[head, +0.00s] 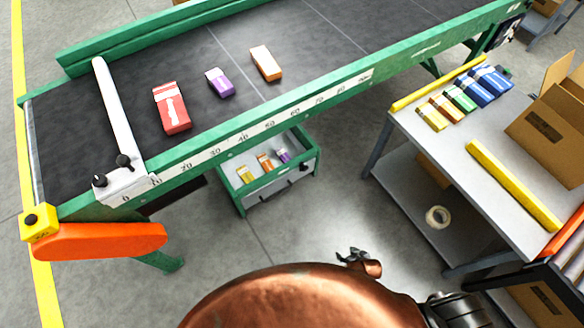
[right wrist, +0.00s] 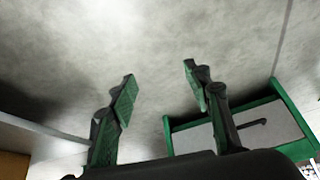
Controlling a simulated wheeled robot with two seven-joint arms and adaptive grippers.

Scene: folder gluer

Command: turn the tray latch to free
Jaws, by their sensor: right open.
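The green-rimmed tray (head: 237,200) hangs under the conveyor's near side with a few small boxes in it. Its pale front panel also shows in the right wrist view (right wrist: 195,141), at the lower right. A thin dark bent bar (right wrist: 250,127), which looks like the latch, lies across that panel, nearly level with a slight tilt. In the head view the latch is too small to make out well. My right gripper (head: 355,256) is right of and nearer than the tray, apart from it. In the right wrist view its fingers (right wrist: 158,78) are spread with nothing between them. My left gripper is not in view.
The conveyor (head: 330,85) carries a red, a purple and an orange box. An orange guard (head: 100,241) sits at its left end. A grey table (head: 455,160) with several small boxes, a yellow bar and cartons stands at right. Open floor lies between table and tray.

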